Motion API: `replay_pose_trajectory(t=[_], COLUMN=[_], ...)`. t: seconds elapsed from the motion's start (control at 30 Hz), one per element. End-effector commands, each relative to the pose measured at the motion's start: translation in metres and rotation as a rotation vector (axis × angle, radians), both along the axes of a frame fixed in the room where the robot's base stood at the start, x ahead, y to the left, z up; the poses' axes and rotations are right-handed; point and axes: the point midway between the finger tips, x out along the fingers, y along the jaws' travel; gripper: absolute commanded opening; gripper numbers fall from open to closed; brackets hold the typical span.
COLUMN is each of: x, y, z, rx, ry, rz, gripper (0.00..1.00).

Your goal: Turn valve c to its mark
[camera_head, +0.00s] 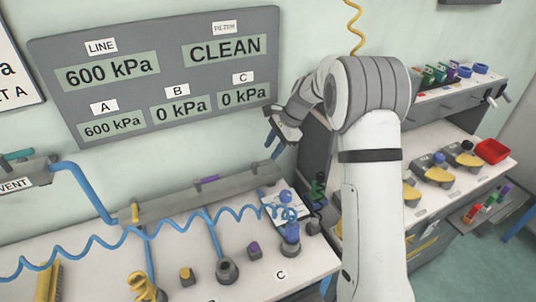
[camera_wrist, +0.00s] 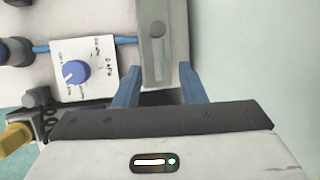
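The grey manifold bar (camera_head: 170,206) lies along the back of the bench, with a yellow lever (camera_head: 134,212) at its left and a purple lever (camera_head: 207,181) near its middle. At its right end is a small grey lever, seen in the wrist view (camera_wrist: 157,45); it appears to be valve c, lying along the bar. Its mark cannot be made out. My gripper (camera_wrist: 160,88) is open and empty, its blue fingers apart on either side of the bar's end in the picture. In the head view my gripper (camera_head: 276,146) hangs above and right of the bar. Contact cannot be told.
The wall panel (camera_head: 150,80) reads A 600 kPa, B 0 kPa and C 0 kPa. A white card with a blue knob (camera_wrist: 75,72) lies beside the bar. A coiled blue hose (camera_head: 110,236) crosses the bench front. A second bench with a red bin (camera_head: 492,151) stands right.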

Motion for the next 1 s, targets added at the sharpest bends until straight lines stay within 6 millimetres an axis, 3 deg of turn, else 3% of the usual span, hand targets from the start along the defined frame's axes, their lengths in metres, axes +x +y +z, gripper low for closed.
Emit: replay_pose_trajectory(t=[0.3,0.67,1.0], x=[0.001,0.001,0.001], y=[0.017,0.019,0.018], z=[-0.039,-0.045,-0.045], rx=[0.0,-0.001,-0.001], ry=[0.001,-0.001,-0.002], rz=[-0.001,-0.003,-0.003], gripper=[0.37,0.37,0.09])
